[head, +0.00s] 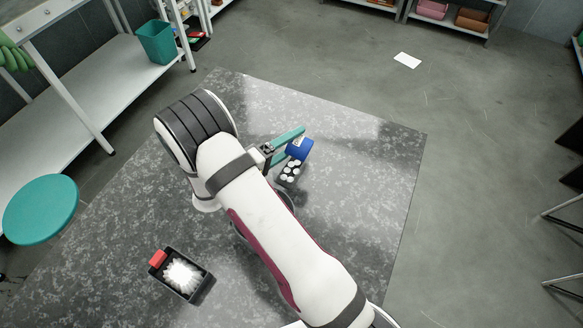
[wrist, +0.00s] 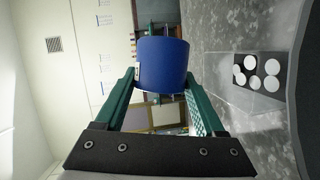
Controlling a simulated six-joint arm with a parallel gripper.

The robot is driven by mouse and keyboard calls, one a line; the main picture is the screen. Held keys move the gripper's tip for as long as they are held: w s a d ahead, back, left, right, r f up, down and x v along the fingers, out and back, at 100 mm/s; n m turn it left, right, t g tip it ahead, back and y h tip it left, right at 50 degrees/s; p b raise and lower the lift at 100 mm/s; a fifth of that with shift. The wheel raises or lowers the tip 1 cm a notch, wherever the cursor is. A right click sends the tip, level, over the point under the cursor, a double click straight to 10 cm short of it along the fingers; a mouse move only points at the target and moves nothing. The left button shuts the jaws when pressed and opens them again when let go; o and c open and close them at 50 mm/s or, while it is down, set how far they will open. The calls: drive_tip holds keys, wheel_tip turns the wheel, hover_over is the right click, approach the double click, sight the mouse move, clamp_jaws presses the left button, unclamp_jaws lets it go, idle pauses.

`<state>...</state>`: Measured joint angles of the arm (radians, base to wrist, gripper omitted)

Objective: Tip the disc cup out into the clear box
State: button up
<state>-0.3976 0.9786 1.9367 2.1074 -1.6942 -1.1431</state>
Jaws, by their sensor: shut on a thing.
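My gripper (head: 288,147) is shut on the blue disc cup (head: 302,150), with one teal finger on each side of it. The cup also shows between the fingers in the wrist view (wrist: 162,65). The wrist picture is turned on its side, and the cup looks tipped over to about its side. I cannot see into its mouth. The clear box (wrist: 240,98) stands on the table just below the cup, apart from it. Several white discs lie on the dark floor of the box, and they show in the head view as well (head: 290,171).
A black tray (head: 196,291) with a bright white spiky thing and a red block stands at the lower left of the grey speckled table (head: 370,190). The table's right side is clear. A teal stool (head: 41,208) and a bench with a teal bin (head: 157,42) stand off the table.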

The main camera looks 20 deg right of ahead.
sight(298, 138)
idle(0.5)
drive_tip(key=shift+d+r, duration=0.1)
drive_tip(key=shift+r, duration=0.15)
drive_tip(key=r+m+y, duration=0.2)
drive_tip(key=m, duration=0.1)
drive_tip(key=s+d+r+m+t, duration=0.1)
drive_tip(key=shift+m+y, duration=0.4)
drive_tip(key=shift+s+d+r+m+t+y, duration=0.2)
drive_tip(key=shift+r+m+y, duration=0.15)
drive_tip(key=shift+m, duration=0.25)
drive_tip(key=shift+s+d+r+m+t+y, duration=0.1)
drive_tip(key=shift+s+r+m+t+y, duration=0.15)
drive_tip(key=shift+m+y, duration=0.3)
drive_tip(key=m+t+y, duration=0.1)
drive_tip(key=m, duration=0.1)
drive_tip(key=r+m+t, duration=0.1)
drive_tip(key=m, duration=0.1)
drive_tip(key=shift+s+d+r+y, duration=0.2)
drive_tip(key=shift+y, duration=0.2)
drive_tip(key=shift+w, duration=0.1)
